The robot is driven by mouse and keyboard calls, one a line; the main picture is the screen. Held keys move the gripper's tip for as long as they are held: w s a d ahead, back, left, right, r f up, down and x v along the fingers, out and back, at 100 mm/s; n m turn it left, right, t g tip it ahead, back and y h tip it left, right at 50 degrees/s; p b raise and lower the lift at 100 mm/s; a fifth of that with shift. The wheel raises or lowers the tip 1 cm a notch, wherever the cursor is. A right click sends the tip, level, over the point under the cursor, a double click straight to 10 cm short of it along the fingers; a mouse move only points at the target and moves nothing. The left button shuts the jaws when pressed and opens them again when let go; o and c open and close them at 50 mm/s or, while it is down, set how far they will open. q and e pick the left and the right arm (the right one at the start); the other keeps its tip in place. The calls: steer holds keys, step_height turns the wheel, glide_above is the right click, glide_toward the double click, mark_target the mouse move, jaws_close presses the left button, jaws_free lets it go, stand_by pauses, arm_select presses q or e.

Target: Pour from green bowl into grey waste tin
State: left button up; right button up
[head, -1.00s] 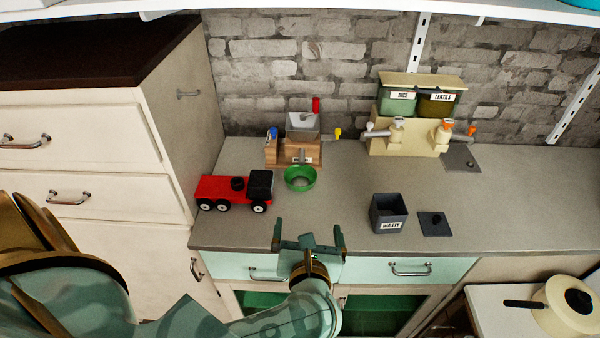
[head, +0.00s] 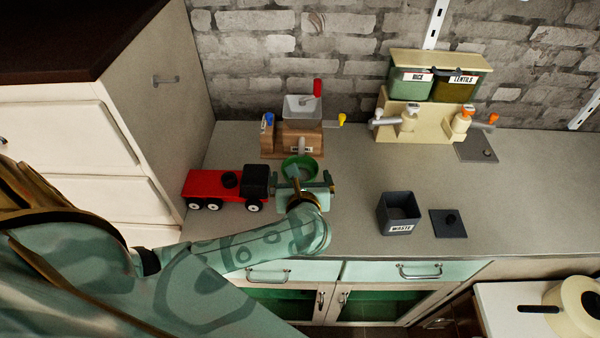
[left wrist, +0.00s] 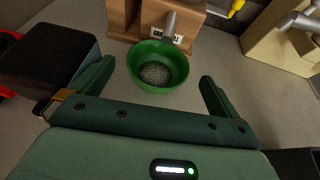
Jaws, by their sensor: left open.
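The green bowl (head: 301,167) stands upright on the counter in front of the wooden mill (head: 292,138). In the left wrist view the bowl (left wrist: 158,66) holds a grey, grainy heap. My left gripper (head: 305,182) is open, low over the counter on the near side of the bowl. In the wrist view its two fingers (left wrist: 156,88) are spread wide, one on each side of the bowl's near part, and do not touch it. The grey waste tin (head: 399,213), labelled WASTE, stands open on the counter to the right. My right gripper is not in view.
A red toy truck (head: 214,186) stands close left of the bowl. A dark square lid (head: 448,223) lies right of the tin. A cream dispenser (head: 425,117) with rice and lentils stands at the back. The counter between bowl and tin is clear.

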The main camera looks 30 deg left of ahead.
mark_target(300, 161)
arm_select(q)
steer(key=shift+w+a+f, duration=0.25)
steer(key=shift+w+a, duration=0.15)
steer(key=shift+w, duration=0.05)
steer(key=x, duration=0.4)
steer(key=shift+w+a+f, duration=0.2)
steer(key=shift+w+f, duration=0.05)
steer(key=shift+f, duration=0.05)
steer(key=shift+c, duration=0.3)
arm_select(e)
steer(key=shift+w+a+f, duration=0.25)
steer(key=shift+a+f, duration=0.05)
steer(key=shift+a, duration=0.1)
arm_select(q)
steer(key=c, duration=1)
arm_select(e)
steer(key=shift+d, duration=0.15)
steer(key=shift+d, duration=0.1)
arm_select(q)
steer(key=shift+d+r, duration=0.1)
steer(key=shift+r, duration=0.05)
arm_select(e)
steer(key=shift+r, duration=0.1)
